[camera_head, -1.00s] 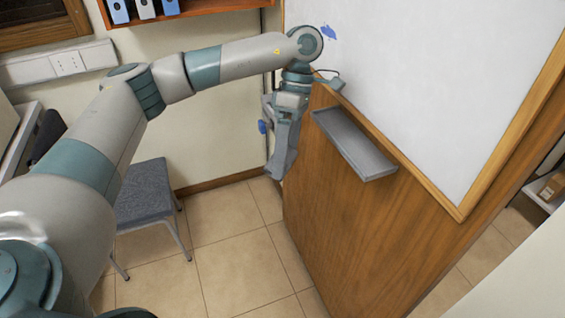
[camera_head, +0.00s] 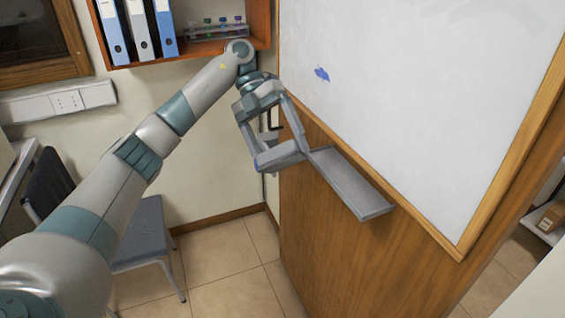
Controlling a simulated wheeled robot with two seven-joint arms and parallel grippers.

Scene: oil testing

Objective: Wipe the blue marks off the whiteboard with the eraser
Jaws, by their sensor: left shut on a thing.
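The whiteboard (camera_head: 420,110) has a wooden frame and fills the upper right. One small blue mark (camera_head: 322,74) shows near its left side. My left gripper (camera_head: 279,158) is in front of the left edge of the wooden panel, below and left of the mark. It is shut on the eraser (camera_head: 277,157), a grey block with a blue edge, partly hidden by the fingers. The eraser is apart from the blue mark. My right gripper is not in view.
A grey tray (camera_head: 352,188) on the wooden panel (camera_head: 340,255) below the board looks empty, close to the gripper. A shelf (camera_head: 197,46) with binders and a rack of tubes is at the upper left. A chair (camera_head: 138,232) stands on the tiled floor.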

